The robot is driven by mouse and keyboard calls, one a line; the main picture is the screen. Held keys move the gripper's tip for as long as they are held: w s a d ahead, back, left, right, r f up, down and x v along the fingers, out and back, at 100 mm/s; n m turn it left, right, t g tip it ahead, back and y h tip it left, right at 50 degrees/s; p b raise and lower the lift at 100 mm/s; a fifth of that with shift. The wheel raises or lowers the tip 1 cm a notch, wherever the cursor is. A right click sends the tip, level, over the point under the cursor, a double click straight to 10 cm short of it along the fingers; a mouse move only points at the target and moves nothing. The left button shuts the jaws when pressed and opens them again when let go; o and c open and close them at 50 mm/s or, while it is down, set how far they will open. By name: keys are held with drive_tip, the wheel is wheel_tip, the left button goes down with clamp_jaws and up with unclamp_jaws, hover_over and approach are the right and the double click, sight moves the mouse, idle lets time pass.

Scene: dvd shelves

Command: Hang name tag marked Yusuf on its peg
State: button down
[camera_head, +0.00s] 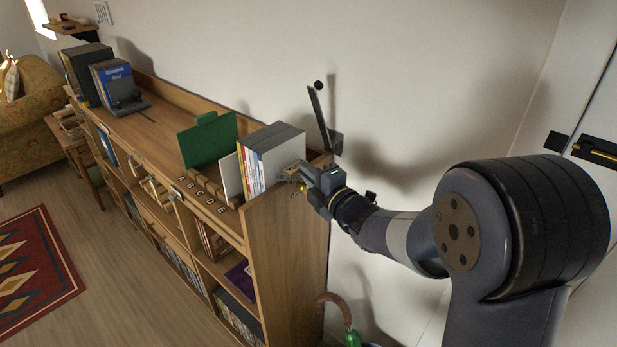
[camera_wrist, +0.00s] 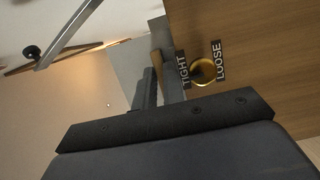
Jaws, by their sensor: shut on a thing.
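My gripper (camera_head: 292,174) is at the right end of the wooden shelf unit, close beside the books there. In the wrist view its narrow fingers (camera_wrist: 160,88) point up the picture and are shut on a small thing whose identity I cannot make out. A flat grey piece (camera_wrist: 127,52) and a short wooden piece (camera_wrist: 163,42) show at the fingertips; whether either is held is unclear. I can read no name Yusuf in either view, and I cannot pick out a name tag or its peg with certainty.
Books (camera_head: 272,150) and a green board (camera_head: 208,142) stand on the shelf top. A dark slanted bar (camera_head: 318,118) is by the wall behind my gripper.

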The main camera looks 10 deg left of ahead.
drive_tip(key=shift+f+b, duration=0.4)
drive_tip(key=shift+f, duration=0.15)
drive_tip(key=c, duration=1.5)
unclamp_jaws()
drive_tip(key=shift+s, duration=0.1)
drive_tip(key=shift+d+p, duration=0.1)
drive_tip(key=shift+p, duration=0.8)
drive_tip(key=b+v, duration=0.3)
drive_tip(key=v, duration=0.7)
drive_tip(key=shift+s+r, duration=0.2)
drive_tip(key=shift+s, duration=0.15)
drive_tip(key=shift+p+x, duration=0.75)
drive_tip(key=shift+x, duration=2.85)
